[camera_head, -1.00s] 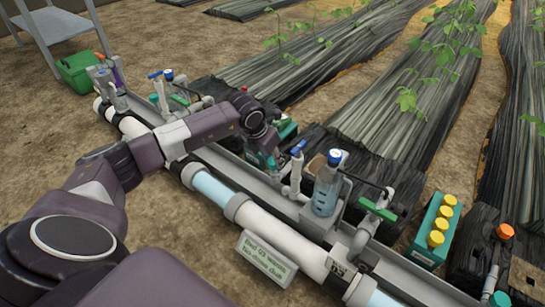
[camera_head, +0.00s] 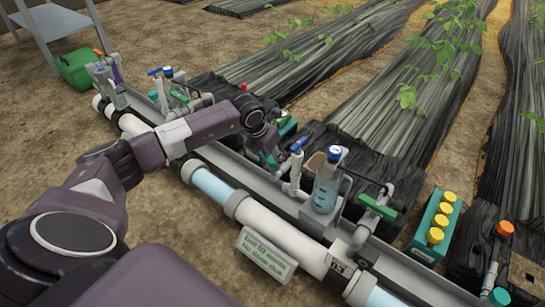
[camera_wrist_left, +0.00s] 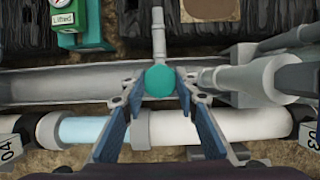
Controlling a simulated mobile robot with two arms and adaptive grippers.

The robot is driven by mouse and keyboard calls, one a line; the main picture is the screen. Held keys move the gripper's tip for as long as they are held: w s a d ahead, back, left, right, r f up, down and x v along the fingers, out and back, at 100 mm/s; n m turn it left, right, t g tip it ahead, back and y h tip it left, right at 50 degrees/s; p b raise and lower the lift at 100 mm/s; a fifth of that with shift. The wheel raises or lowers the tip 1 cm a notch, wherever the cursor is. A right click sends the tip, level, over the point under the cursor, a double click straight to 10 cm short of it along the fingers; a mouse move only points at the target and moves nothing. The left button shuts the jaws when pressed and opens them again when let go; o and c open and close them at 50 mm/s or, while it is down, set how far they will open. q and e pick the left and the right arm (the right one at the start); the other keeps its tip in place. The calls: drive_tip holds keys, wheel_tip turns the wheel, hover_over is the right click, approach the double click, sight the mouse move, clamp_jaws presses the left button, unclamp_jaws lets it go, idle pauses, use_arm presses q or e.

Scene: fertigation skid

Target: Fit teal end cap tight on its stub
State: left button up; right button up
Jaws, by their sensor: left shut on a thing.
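The teal end cap (camera_wrist_left: 160,80) sits between the fingertips of my left gripper (camera_wrist_left: 158,84) in the left wrist view, with its round face toward the camera. The gripper is shut on it. A grey pipe stub (camera_wrist_left: 158,40) lies in line with the cap, directly behind it. The cap hides the joint, so I cannot tell how far it is seated. In the head view my left gripper (camera_head: 268,152) is down at the skid's rail, and the cap is too small there to make out clearly. My right gripper is not in view.
A blue-capped bottle (camera_head: 326,188) and a blue-handled valve (camera_head: 295,170) stand right of the gripper. The white main pipe (camera_head: 275,228) runs along the front. A teal crate (camera_head: 428,253) with yellow-capped bottles stands at the right. Grey pipework (camera_wrist_left: 255,78) is close on the gripper's right.

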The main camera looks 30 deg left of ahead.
use_arm(q)
drive_tip(key=shift+f, duration=0.2)
drive_tip(key=shift+f, duration=0.35)
drive_tip(key=shift+f, duration=0.25)
idle(0.4)
drive_tip(key=o, duration=0.5)
drive_tip(key=shift+f, duration=0.35)
idle(0.4)
drive_tip(key=shift+c, duration=0.5)
